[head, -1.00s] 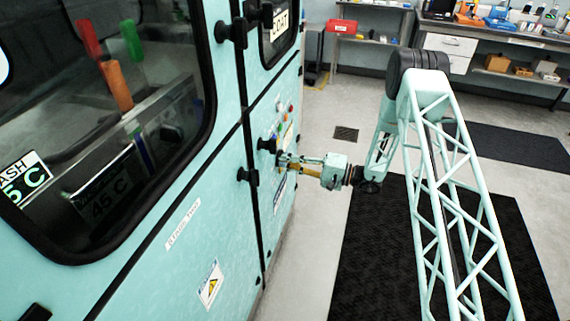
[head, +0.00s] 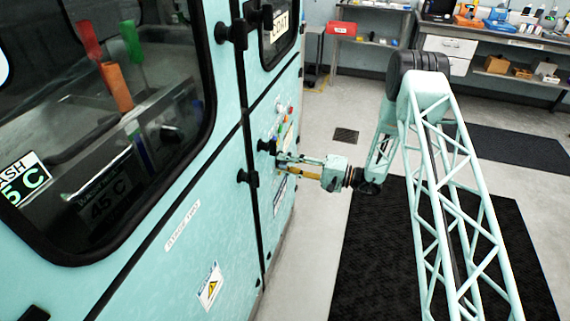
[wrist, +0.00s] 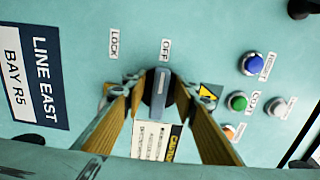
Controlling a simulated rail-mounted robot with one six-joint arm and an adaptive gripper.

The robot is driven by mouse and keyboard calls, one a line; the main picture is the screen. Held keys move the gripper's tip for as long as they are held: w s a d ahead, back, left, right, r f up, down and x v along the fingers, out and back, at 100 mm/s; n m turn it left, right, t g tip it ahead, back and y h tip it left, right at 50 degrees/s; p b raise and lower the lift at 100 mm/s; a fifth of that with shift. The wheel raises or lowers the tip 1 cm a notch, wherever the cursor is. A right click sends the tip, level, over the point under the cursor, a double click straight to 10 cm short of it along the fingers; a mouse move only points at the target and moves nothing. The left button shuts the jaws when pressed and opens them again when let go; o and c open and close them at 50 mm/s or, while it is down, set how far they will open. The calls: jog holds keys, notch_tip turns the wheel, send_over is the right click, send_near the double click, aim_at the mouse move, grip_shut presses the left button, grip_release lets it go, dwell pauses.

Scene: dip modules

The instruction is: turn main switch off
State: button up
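The main switch (wrist: 160,87) is a grey bar handle on a dark round base, on the teal panel. In the wrist view its bar stands upright, with its upper end toward the OFF label (wrist: 165,50). A LOCK label (wrist: 114,43) is up and to the left. My gripper (wrist: 160,82) has its two yellowish fingers on either side of the handle, with dark base showing between the fingers and the bar. In the head view my gripper (head: 284,162) is at the machine's panel; the switch cannot be made out behind it there.
Blue, green, white and orange buttons (wrist: 237,101) sit to the right of the switch. A LINE EAST BAY R5 sign (wrist: 38,72) is at left. Black door handles (head: 247,177) stick out near my gripper. The floor to the right is open.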

jog(key=shift+d, duration=0.15)
jog(key=v, duration=1.1)
jog(key=shift+s+d, duration=0.2)
jog(key=shift+d, duration=0.15)
dwell(0.5)
jog(key=s+a+r+n+g+h, duration=0.2)
jog(key=s+r+g+h, duration=0.15)
jog(key=s+r, duration=1)
jog(key=s+a+r+n+g+h, duration=0.2)
jog(key=s+r+g+h, duration=0.15)
jog(key=s+r, duration=1)
jog(key=s+d+r+t+h, duration=0.2)
jog(key=s+d+r, duration=0.3)
jog(key=s, duration=0.4)
jog(key=s+d+r+t+h, duration=0.2)
jog(key=s+d+r+h, duration=0.3)
jog(key=s, duration=0.5)
jog(key=s+d+r+m+t+h, duration=0.1)
jog(key=s+d+r+t+h, duration=0.1)
jog(key=s+d+r, duration=0.5)
jog(key=s+d+h, duration=0.1)
jog(key=s, duration=0.2)
jog(key=shift+r+t+p, duration=0.15)
jog(key=shift+t+p, duration=0.15)
jog(key=shift+p, duration=0.05)
